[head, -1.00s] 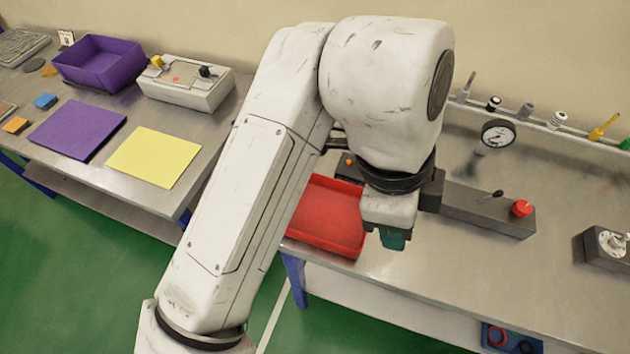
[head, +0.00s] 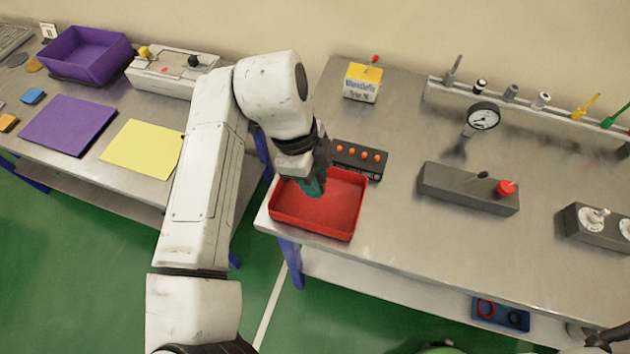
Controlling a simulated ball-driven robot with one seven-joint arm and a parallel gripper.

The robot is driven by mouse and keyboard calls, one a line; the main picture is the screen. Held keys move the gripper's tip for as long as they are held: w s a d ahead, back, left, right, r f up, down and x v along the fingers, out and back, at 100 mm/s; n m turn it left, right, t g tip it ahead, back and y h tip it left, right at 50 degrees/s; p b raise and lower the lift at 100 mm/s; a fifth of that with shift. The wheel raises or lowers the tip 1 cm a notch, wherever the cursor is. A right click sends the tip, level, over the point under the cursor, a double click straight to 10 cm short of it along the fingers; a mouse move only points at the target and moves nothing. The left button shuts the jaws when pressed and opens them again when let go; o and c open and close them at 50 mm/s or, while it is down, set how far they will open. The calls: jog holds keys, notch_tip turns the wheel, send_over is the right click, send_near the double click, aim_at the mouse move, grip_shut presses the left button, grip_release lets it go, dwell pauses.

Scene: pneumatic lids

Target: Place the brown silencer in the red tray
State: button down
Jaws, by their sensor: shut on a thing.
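The red tray (head: 335,229) sits at the left end of the right-hand bench, near its front edge. My gripper (head: 314,190) is over the tray's left rear part, pointing down, with its teal fingertips showing. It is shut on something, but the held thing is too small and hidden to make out. The brown silencer cannot be picked out in this view. The floor of the tray that shows looks empty; its rear left corner is hidden by my gripper.
Behind the tray are a dark block with orange buttons (head: 360,158) and a yellow-and-white box (head: 363,82). A grey block with a red knob (head: 468,188) is to the right. A rack (head: 524,110) holds several small fittings. A purple bin (head: 88,57) stands on the left bench.

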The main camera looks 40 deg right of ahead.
jog(key=shift+w+x, duration=0.15)
jog(key=shift+x, duration=0.55)
jog(key=shift+w+x, duration=0.1)
jog(key=shift+x, duration=0.55)
jog(key=shift+s+a+f, duration=0.1)
jog(key=shift+a+f, duration=0.1)
jog(key=shift+f, duration=0.15)
jog(key=c, duration=0.8)
grip_release()
jog(key=shift+c, duration=0.2)
jog(key=b+v, duration=0.1)
jog(key=v, duration=1.1)
jog(key=shift+r, duration=0.3)
